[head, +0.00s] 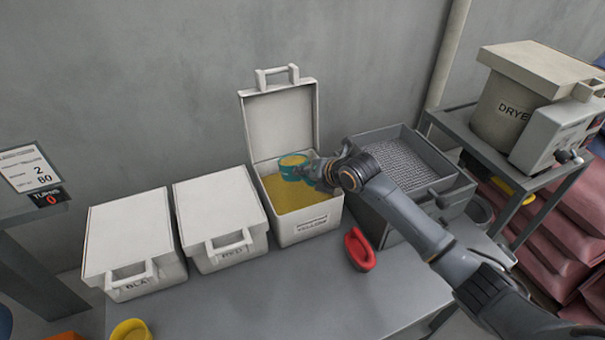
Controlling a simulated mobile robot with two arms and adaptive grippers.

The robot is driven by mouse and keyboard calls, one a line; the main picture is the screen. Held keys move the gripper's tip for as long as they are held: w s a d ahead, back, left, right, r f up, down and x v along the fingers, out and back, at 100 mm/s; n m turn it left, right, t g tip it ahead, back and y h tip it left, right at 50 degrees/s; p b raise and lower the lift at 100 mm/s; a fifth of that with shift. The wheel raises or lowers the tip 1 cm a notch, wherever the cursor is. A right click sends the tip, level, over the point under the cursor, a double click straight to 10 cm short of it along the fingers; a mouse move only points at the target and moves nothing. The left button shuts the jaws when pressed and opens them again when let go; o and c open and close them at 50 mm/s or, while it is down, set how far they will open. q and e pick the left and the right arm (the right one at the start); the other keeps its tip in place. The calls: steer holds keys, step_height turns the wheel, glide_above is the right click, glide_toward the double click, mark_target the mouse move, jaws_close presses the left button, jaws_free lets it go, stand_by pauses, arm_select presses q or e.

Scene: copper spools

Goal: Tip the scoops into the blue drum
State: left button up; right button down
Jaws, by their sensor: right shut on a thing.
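My right gripper (318,175) is shut on a teal scoop (292,171) above the open yellow bin (306,232). The scoop's inside looks yellow. Yellow material (287,195) fills much of the bin, whose lid (281,120) stands up at the back. A red scoop (359,250) lies on the table right of this bin. A yellow scoop (130,329) sits at the front left, cut by the picture's bottom edge. A sliver of a blue thing (5,322) shows at the left edge; I cannot tell whether it is the drum. My left gripper is out of view.
Two closed white bins (133,237) (219,215) stand left of the open one. A grey box of pale granules (405,163) stands to its right, partly behind my right arm. A dryer (505,112) is on a stand at right. The table's (230,300) front middle is clear.

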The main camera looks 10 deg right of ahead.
steer(key=shift+s+d+r+t+y, duration=0.2)
steer(key=shift+s+r+t, duration=0.35)
steer(key=shift+s+r, duration=0.35)
steer(key=shift+s+d+r+t+y, duration=0.1)
steer(key=shift+s+r+t+y, duration=0.1)
steer(key=shift+s+r+t, duration=0.65)
steer(key=shift+w+r, duration=0.15)
steer(key=shift+r, duration=0.05)
steer(key=shift+r+n+b, duration=0.3)
steer(key=shift+r+b, duration=0.05)
steer(key=shift+b, duration=0.1)
steer(key=shift+r+t, duration=0.4)
steer(key=shift+r, duration=0.2)
